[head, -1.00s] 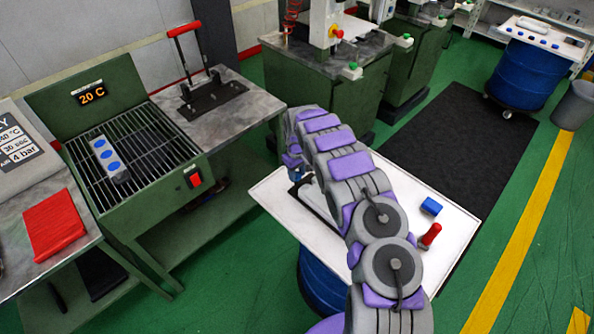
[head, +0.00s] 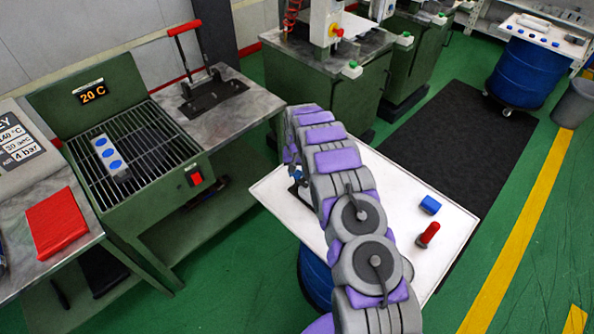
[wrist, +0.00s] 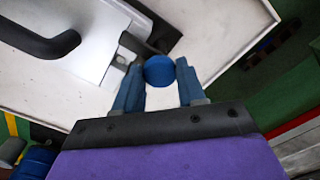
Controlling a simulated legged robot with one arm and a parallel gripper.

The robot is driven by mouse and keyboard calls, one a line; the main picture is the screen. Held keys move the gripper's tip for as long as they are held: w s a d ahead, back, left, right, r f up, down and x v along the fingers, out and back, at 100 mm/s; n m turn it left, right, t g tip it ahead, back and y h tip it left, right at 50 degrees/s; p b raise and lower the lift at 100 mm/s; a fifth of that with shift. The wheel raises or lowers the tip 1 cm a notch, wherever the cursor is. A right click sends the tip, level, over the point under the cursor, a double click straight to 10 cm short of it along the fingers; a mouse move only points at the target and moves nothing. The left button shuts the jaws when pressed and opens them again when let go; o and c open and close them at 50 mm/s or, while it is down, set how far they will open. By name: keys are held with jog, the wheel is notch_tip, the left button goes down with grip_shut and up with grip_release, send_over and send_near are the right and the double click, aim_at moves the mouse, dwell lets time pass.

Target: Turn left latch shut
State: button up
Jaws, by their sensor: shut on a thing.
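In the wrist view, my gripper (wrist: 157,78) has its two blue fingers on either side of a round blue knob (wrist: 158,69). The fingers are shut on the knob, which sits beside the corner of a light grey case (wrist: 85,35) with a black handle (wrist: 40,42). A grey metal latch piece (wrist: 128,58) shows at the case's edge, left of the knob. I cannot tell whether the knob belongs to this latch. In the head view, my arm hides most of the case, and only a bit of my gripper (head: 295,173) shows.
The case lies on a white tabletop (head: 275,190) over a blue drum. A blue block (head: 430,205) and a red-handled item (head: 428,235) stand on its right part. A green grill bench (head: 135,150) is at left. Green floor lies between.

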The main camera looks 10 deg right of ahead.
aim_at(297, 172)
jog(key=shift+w+r, duration=0.1)
jog(key=shift+w, duration=0.1)
dwell(0.3)
jog(key=o, duration=1.1)
jog(key=shift+s, duration=0.1)
jog(key=shift+c, duration=0.2)
notch_tip(297, 172, up, 17)
jog(key=p, duration=0.1)
jog(key=shift+p, duration=0.4)
jog(key=shift+r, duration=0.1)
